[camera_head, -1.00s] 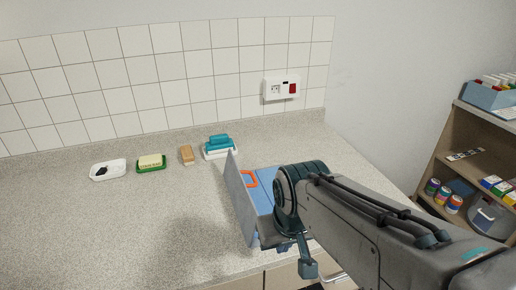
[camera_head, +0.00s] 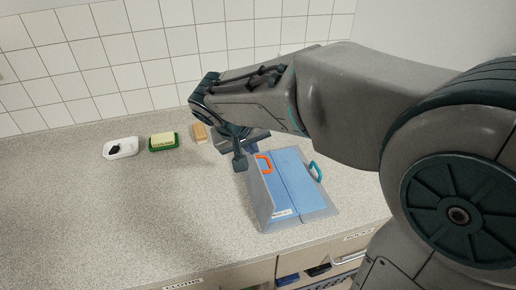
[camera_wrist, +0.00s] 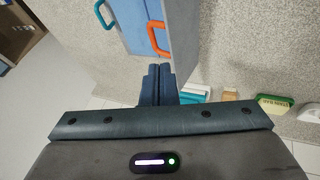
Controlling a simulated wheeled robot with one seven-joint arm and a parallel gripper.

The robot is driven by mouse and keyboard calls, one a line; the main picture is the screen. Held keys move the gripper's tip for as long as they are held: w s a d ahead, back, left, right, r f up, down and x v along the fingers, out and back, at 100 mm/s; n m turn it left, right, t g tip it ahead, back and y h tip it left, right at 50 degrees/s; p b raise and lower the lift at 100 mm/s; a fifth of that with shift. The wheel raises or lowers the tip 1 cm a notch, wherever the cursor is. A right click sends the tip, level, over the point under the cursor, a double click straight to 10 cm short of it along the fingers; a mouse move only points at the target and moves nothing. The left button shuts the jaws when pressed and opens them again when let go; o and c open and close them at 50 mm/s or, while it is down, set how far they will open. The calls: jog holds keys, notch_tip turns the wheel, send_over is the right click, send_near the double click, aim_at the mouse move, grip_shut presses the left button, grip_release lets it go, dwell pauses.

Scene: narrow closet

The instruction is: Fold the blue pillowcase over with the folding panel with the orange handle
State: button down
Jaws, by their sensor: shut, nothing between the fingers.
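The folding board (camera_head: 318,214) lies on the counter with the blue pillowcase (camera_head: 300,180) on it. The orange handle (camera_head: 264,163) is at the back left of the board; a grey panel face (camera_head: 259,200) shows along the left side. I cannot tell the panel's exact tilt. In the wrist view, the orange handle (camera_wrist: 157,39) is just ahead of my gripper (camera_wrist: 159,70), beside the blue cloth (camera_wrist: 131,25). My gripper's fingers are together and empty, apart from the handle in the picture. In the head view my wrist hangs behind the board, with the fingertips not clearly visible.
A teal handle (camera_head: 316,171) is on the board's right side. A white dish (camera_head: 121,147), a green soap tray (camera_head: 163,144) and a tan brush or block (camera_head: 199,132) stand along the back wall. The counter's left part is clear.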

aim_at(259, 177)
jog(key=p+x, duration=0.1)
jog(key=x, duration=0.8)
jog(key=shift+f, duration=0.3)
jog(key=shift+w+d+f, duration=0.1)
jog(key=shift+d, duration=0.05)
